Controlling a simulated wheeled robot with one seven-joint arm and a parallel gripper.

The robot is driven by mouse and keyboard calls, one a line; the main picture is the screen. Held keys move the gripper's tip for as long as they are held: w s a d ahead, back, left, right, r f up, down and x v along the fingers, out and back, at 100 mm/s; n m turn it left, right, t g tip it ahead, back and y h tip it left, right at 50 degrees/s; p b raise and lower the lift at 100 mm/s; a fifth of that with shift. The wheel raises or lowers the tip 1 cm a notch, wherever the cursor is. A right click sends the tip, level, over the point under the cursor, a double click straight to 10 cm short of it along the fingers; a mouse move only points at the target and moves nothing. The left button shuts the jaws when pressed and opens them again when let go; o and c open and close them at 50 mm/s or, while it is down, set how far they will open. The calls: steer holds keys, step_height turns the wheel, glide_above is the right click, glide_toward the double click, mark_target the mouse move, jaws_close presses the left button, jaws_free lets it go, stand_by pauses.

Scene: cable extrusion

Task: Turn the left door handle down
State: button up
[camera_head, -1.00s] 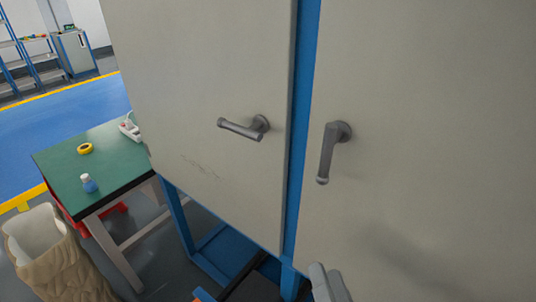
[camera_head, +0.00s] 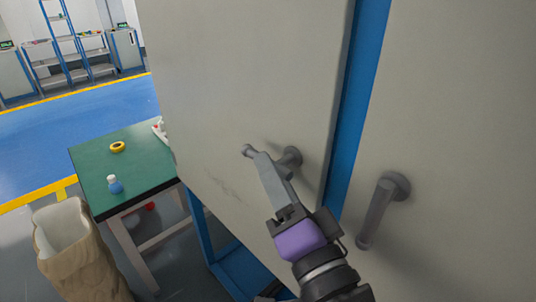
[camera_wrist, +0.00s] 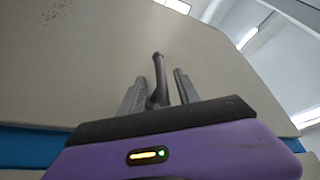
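The left door handle (camera_head: 291,157) is a grey lever on the beige left door (camera_head: 240,80), its lever roughly level and pointing left. My gripper (camera_head: 264,162) is at this lever and hides its middle part in the head view. In the wrist view, the handle (camera_wrist: 157,66) stands between the two fingers of my gripper (camera_wrist: 160,84). The fingers are apart, with a gap visible on the right side of the handle. Whether the left finger touches it I cannot tell.
The right door handle (camera_head: 377,212) hangs down on the right door (camera_head: 460,120), to the right of a blue frame post (camera_head: 360,90). A green table (camera_head: 125,178) with a yellow tape roll (camera_head: 117,147) and a small blue bottle (camera_head: 115,185) stands left, beside a beige bin (camera_head: 80,262).

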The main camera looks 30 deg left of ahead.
steer(key=shift+x, duration=1.6)
jaws_close()
steer(key=shift+p, duration=0.3)
